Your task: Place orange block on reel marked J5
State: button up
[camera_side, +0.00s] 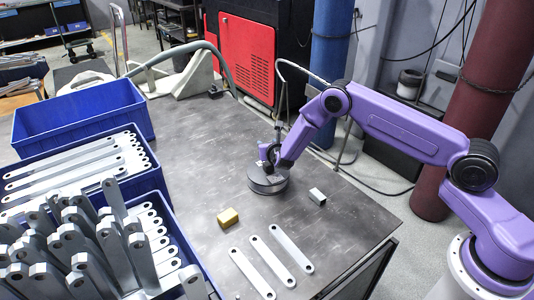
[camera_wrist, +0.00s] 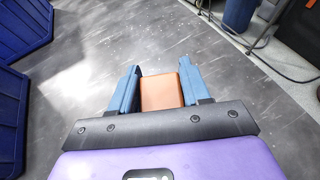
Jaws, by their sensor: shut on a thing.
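My gripper (camera_wrist: 160,76) is shut on an orange block (camera_wrist: 161,93), which sits between its two blue fingers in the wrist view. In the side view my gripper (camera_side: 268,164) is low over a dark grey round disc (camera_side: 268,187), which looks like a reel on the table. The orange block is not clear in the side view. I cannot tell whether it touches the disc. No J5 marking can be read. No disc shows in the wrist view.
Several flat metal brackets (camera_side: 270,262) lie at the front. Blue bins (camera_side: 80,115), some holding brackets, stand at the left. The table's right edge is near the disc.

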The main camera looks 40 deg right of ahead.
jog(key=shift+w+f, duration=0.25)
jog(key=shift+f, duration=1.6)
jog(key=shift+f, duration=0.1)
jog(key=o, duration=1.2)
jog(key=shift+c, duration=0.2)
jog(key=v, duration=1.2)
